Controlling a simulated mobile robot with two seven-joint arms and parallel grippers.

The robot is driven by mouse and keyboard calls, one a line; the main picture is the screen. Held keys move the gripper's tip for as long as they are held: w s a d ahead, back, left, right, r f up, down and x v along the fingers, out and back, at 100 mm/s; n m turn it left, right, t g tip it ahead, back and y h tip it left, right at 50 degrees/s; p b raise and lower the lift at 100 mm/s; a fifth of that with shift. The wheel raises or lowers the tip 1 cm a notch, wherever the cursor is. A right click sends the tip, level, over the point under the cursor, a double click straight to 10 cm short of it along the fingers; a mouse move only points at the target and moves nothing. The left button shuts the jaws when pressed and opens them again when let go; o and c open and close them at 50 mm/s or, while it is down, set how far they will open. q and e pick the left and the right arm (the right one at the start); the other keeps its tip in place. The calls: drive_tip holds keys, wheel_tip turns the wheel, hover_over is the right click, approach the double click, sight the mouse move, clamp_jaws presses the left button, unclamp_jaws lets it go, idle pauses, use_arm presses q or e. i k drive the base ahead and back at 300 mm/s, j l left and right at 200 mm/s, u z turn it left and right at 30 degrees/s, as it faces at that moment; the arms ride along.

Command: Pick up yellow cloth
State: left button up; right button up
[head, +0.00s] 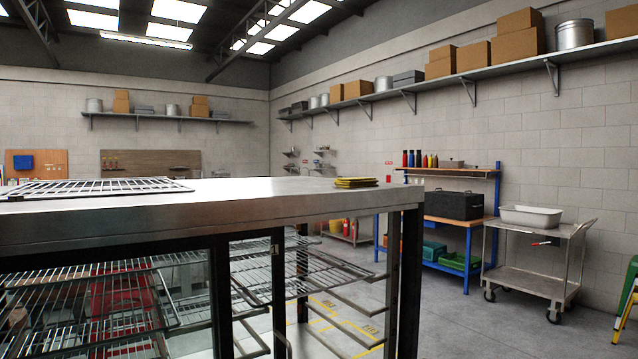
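A folded yellow cloth (356,182) lies flat on the steel top of a tall rack cabinet (260,203), close to its right end. Nothing touches or covers the cloth in the head view. Neither of my grippers shows in this view.
A dark wire grid (95,187) lies on the left of the cabinet top, whose middle is clear. Wire shelves fill the cabinet below. A blue workbench (466,230) and a steel trolley (530,281) with a white tub (531,217) stand at right. Grey floor (450,325) is open between.

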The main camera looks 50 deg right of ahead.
sight(352, 182)
drive_tip(key=k+l+u, duration=0.2)
drive_tip(key=l, duration=0.35)
drive_tip(key=l+u, duration=0.2)
drive_tip(key=l, duration=0.35)
drive_tip(key=k+l, duration=0.1)
drive_tip(key=l, duration=0.25)
drive_tip(key=k+l+u, duration=0.1)
drive_tip(key=l, duration=0.25)
drive_tip(key=k+l, duration=0.1)
drive_tip(key=l, duration=0.25)
drive_tip(key=i+u, duration=0.05)
